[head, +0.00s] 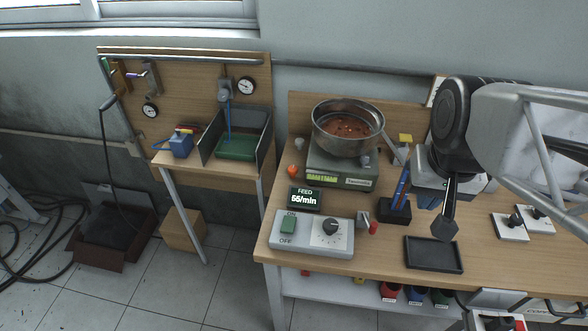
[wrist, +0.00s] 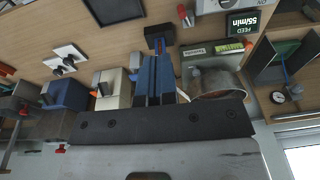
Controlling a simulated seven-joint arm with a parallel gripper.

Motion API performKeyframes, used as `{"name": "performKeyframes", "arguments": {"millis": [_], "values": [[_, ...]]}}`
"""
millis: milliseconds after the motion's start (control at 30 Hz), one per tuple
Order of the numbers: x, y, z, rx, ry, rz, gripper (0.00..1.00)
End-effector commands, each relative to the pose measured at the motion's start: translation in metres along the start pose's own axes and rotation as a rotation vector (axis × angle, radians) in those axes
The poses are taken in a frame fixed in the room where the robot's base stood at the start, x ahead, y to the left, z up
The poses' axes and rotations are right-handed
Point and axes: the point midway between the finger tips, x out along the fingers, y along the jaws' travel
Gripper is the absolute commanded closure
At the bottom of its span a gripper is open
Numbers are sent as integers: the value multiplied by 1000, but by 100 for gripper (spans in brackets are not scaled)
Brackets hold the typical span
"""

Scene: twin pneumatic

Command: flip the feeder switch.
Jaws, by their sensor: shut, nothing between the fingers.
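The feeder switch is a green rocker (head: 289,224) on a light grey control box (head: 312,234) at the front left of the bench. ON is printed above it and OFF below; I cannot tell for sure which way it is tilted. A round black dial (head: 331,226) is beside it. In the wrist view only an edge of the box (wrist: 219,4) shows at the top, and the rocker is not in view. My gripper (head: 446,230) is shut and empty, above the bench to the right of the box, well apart from it. Its fingers point down.
A display (head: 305,198) reading FEED 55/min stands behind the box. A scale (head: 342,174) bears a metal bowl (head: 348,128). A red-tipped object (head: 373,228) stands beside the box.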

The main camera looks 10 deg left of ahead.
Motion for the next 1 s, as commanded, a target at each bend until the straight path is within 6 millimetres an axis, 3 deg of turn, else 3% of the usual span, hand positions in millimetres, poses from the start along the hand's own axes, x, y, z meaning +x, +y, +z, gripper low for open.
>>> {"name": "performKeyframes", "arguments": {"millis": [500,1000], "values": [[30,-104,-49,-10,-168,-28,100],[70,-222,-62,-16,-318,6,100]]}}
